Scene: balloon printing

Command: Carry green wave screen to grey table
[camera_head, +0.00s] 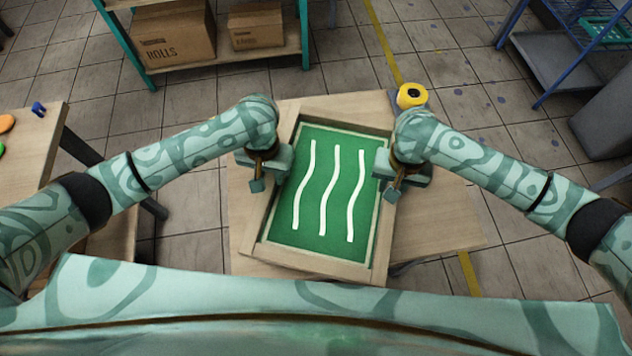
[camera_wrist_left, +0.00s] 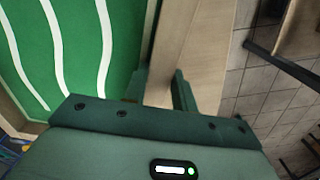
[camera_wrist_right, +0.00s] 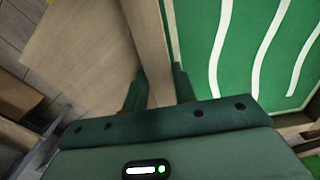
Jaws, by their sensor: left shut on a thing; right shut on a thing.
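The green wave screen (camera_head: 322,195) is a wooden frame with a green mesh and three white wavy lines. It is in front of me in the head view, over a wooden table top. My left gripper (camera_head: 258,178) is shut on the frame's left side rail. My right gripper (camera_head: 396,186) is shut on the right side rail. In the left wrist view the rail (camera_wrist_left: 187,50) runs between the fingers, with the green mesh on its left. In the right wrist view the rail (camera_wrist_right: 150,50) is between the fingers, with the mesh on its right. I cannot tell whether the frame touches the table.
Another wooden table (camera_head: 30,150) is at left. A shelf with cardboard boxes (camera_head: 176,35) stands behind, and a blue rack (camera_head: 555,50) at far right.

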